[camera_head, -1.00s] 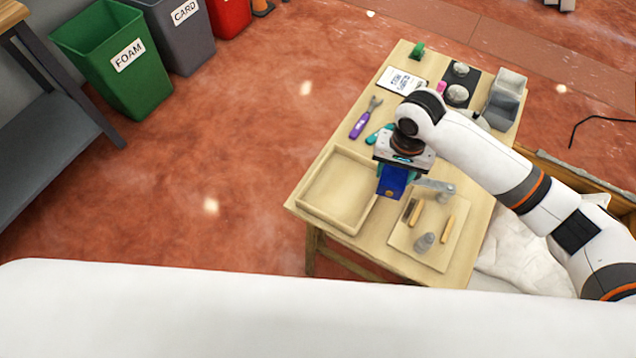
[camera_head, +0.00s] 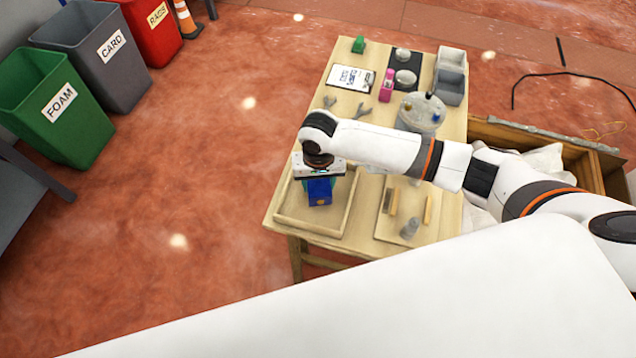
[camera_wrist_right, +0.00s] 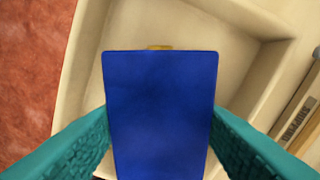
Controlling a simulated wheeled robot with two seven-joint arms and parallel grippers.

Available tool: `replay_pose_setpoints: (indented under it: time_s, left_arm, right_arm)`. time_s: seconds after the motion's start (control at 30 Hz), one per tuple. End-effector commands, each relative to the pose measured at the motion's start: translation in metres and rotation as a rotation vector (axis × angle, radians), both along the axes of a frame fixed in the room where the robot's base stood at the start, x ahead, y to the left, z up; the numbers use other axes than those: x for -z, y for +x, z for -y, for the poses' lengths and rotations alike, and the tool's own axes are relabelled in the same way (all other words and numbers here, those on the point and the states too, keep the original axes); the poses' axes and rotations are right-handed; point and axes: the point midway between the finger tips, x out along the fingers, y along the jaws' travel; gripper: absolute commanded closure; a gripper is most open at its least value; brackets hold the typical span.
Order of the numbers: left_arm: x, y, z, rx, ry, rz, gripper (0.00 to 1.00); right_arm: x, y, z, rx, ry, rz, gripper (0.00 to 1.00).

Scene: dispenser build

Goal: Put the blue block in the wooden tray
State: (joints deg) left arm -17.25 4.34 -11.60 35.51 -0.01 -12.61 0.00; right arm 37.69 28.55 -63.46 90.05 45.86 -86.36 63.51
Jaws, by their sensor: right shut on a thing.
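The blue block (camera_head: 319,191) is held between the fingers of my right gripper (camera_head: 318,184). In the right wrist view the block (camera_wrist_right: 160,115) fills the middle, with a teal finger of the gripper (camera_wrist_right: 160,140) on each side. The wooden tray (camera_head: 290,222) is a shallow open box at the table's near left corner. The block shows over the tray's inside in both views; how high it is above the floor is hard to tell. The tray wall (camera_wrist_right: 82,60) also shows in the right wrist view. My left gripper is not in view.
A wooden board (camera_head: 385,228) with upright pegs and pieces stands right of the tray. A round grey holder (camera_head: 421,113), grey bins (camera_head: 450,84), a pink item (camera_head: 388,86) and a printed card (camera_head: 350,78) sit farther back. Labelled waste bins (camera_head: 60,110) stand on the floor at left.

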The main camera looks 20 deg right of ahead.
Motion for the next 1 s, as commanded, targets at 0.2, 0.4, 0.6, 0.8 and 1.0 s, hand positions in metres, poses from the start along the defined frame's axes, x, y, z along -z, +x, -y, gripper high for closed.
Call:
replay_pose_setpoints:
  time_s: [0.2,0.4,0.6,0.8,1.0]
  left_arm:
    - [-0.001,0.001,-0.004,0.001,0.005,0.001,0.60]
    - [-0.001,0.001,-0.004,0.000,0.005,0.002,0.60]
    - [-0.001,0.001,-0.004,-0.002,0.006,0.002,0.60]
    - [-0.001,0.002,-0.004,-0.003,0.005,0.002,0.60]
    - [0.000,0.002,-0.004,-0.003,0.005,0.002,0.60]
  right_arm:
    - [0.015,0.001,-0.001,-0.001,0.002,0.005,0.93]
    - [0.014,0.001,-0.001,-0.001,0.002,0.005,0.93]
    - [0.018,0.000,0.000,-0.001,0.000,0.001,0.36]
    - [0.018,0.000,0.000,-0.001,0.000,0.001,0.27]
    - [0.014,0.001,0.000,-0.001,0.000,0.003,0.27]
